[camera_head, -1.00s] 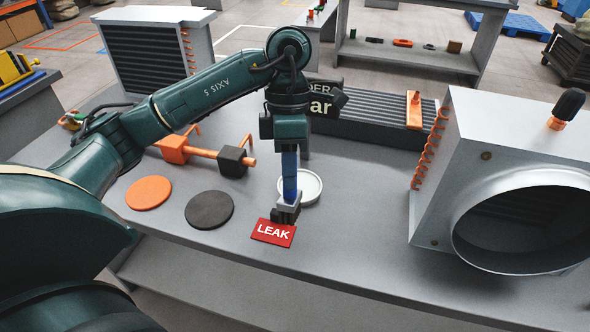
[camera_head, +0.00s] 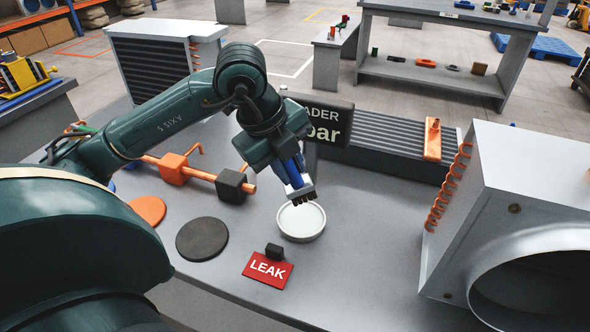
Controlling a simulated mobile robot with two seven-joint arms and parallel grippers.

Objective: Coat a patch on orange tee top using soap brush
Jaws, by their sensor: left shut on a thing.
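My left gripper (camera_head: 288,160) is shut on the soap brush (camera_head: 300,188), which has a blue handle, a pale head and dark bristles. It is tilted, with the bristles over the back of a shallow white round dish (camera_head: 302,236); I cannot tell whether they touch the dish's contents. An orange block (camera_head: 173,168), which looks like the orange tee, sits on an orange pipe left of the gripper, with a bent orange branch (camera_head: 196,148) behind it. A black block (camera_head: 231,187) is on the same pipe. My right gripper is not in view.
A red LEAK sign (camera_head: 267,270) with a small dark block (camera_head: 274,250) lies in front of the dish. Black (camera_head: 202,239) and orange (camera_head: 148,209) discs lie at left. A large grey duct box (camera_head: 520,190) stands at right. A dark sign (camera_head: 322,120) stands behind the gripper.

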